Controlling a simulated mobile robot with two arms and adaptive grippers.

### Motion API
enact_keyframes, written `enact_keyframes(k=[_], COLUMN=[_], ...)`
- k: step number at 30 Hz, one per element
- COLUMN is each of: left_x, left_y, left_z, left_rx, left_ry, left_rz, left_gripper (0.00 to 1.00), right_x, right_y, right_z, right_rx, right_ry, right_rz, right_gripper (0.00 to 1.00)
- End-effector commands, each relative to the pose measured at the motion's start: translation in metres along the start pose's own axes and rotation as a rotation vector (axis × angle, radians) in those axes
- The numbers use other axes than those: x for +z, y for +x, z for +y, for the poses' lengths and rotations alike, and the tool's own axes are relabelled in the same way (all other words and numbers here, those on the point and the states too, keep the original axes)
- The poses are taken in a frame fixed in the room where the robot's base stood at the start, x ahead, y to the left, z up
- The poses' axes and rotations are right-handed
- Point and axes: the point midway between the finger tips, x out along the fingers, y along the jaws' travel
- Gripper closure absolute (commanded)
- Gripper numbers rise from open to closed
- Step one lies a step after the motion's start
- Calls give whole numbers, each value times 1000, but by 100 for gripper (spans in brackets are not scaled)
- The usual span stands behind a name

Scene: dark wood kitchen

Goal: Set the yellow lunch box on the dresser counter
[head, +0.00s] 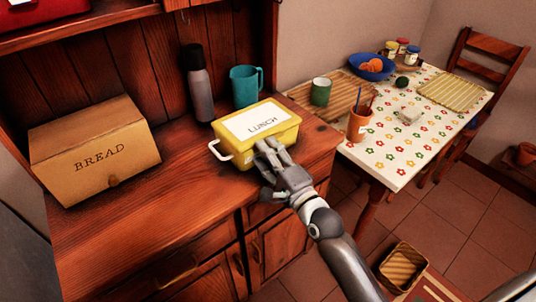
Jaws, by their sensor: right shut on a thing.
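The yellow lunch box (236,155) has a white lid marked LUNCH and a white handle at its left end. It is at the right part of the dresser counter (190,205), in front of the teal jug. My right gripper (268,158) is shut on the near side of the lunch box, with its fingers against the front face and rim. The box looks level and at the counter surface; I cannot tell whether its full weight rests there. My left gripper is not in view.
A wooden bread box (95,150) stands at the left of the counter. A grey flask (198,85) and a teal jug (246,86) stand behind the lunch box. The counter's front middle is clear. A table with a flowered cloth (400,165) stands to the right.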

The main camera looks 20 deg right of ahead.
Motion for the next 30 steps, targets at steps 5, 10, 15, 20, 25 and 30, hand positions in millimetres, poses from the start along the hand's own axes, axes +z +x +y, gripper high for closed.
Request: enact_keyframes(k=[5,10,15,20,25,30], left_x=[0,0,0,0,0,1], left_y=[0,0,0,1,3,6], left_z=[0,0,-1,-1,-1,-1], left_rx=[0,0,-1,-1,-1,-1], left_ry=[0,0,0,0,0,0], left_rz=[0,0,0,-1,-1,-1], left_gripper=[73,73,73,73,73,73], right_x=[0,0,0,0,0,0], right_y=[0,0,0,-11,-38,-68], right_z=[1,1,-1,0,1,1], right_rx=[1,1,0,2,3,5], right_ry=[0,0,0,0,-2,-2], right_rz=[0,0,0,0,0,0], right_gripper=[35,34,34,34,34,34])
